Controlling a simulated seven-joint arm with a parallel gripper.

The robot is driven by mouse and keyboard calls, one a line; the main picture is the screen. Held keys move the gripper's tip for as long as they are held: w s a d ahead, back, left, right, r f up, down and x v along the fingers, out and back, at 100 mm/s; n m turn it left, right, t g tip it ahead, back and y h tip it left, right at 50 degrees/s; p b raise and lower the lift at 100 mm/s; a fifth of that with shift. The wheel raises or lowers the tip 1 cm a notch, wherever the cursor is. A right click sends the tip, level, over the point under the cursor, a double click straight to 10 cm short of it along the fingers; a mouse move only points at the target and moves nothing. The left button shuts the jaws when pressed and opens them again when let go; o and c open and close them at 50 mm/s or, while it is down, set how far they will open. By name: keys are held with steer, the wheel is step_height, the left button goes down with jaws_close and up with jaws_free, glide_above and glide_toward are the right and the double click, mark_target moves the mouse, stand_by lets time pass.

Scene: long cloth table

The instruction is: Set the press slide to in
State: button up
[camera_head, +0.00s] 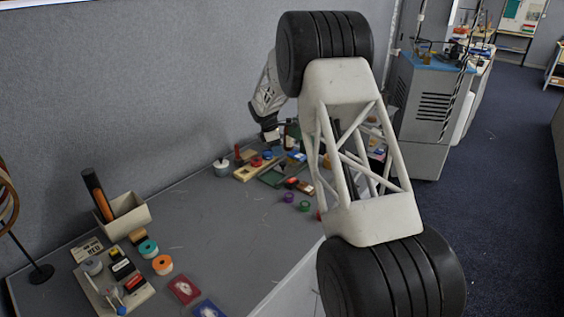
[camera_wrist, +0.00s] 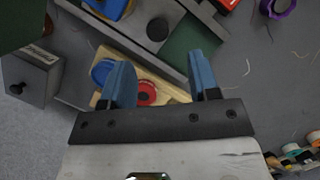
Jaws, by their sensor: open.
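What looks like the press is a grey frame with a dark green plate (camera_wrist: 190,38) and a round black knob (camera_wrist: 157,29), at the top of the wrist view. In the head view its green plate (camera_head: 271,179) lies beyond the middle of the table. I cannot tell which part is the slide or how it is set. My gripper (camera_wrist: 158,60) is open and empty, its two blue fingers spread above the press's near edge and a wooden board. In the head view my gripper (camera_head: 271,133) is small and dark, above the same group; its fingers are unclear.
The wooden board (camera_wrist: 172,93) holds a blue disc (camera_wrist: 103,71) and a red disc (camera_wrist: 146,92) below my fingers. A grey box with a black knob (camera_wrist: 32,75) stands left. A purple ring (camera_wrist: 277,8) lies right. The table's middle (camera_head: 215,225) is mostly clear.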

mark_target(283, 163)
steer(key=shift+w+a+h, duration=0.1)
steer(key=shift+a+h, duration=0.35)
steer(key=shift+h, duration=0.25)
steer(key=shift+x, duration=3.85)
